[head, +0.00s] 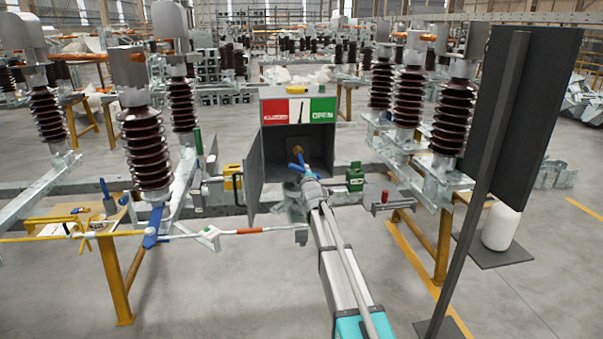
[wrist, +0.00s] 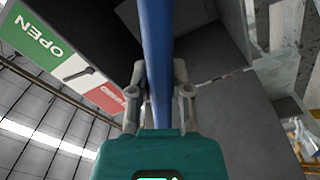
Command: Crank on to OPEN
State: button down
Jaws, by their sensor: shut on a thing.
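The grey drive box (head: 248,165) stands open in the middle of the head view. Its sign has a red CLOSED field (head: 275,111) on the left and a green OPEN field (head: 322,110) on the right. The black pointer (head: 300,111) stands nearly upright on the white field between them. The blue crank (head: 295,167) is at the box's opening, below a brass-coloured hub (head: 297,150). My gripper (wrist: 160,95) is shut on the crank's blue bar (wrist: 158,45), one finger on each side. My arm hides part of the crank in the head view.
Brown ribbed insulators (head: 146,148) stand on both sides. A dark panel on a post (head: 490,150) rises at the right. A striped rod (head: 250,231) crosses left of my arm. A yellow padlock-like block (head: 233,178) and a green one (head: 355,177) flank the box.

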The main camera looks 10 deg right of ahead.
jog(key=shift+m, duration=0.3)
jog(key=shift+a+m, duration=0.15)
jog(key=shift+m, duration=0.45)
jog(key=shift+a+m, duration=0.15)
jog(key=shift+m, duration=0.65)
jog(key=shift+m, duration=0.6)
jog(key=shift+s+a, duration=0.1)
jog(key=shift+m, duration=0.5)
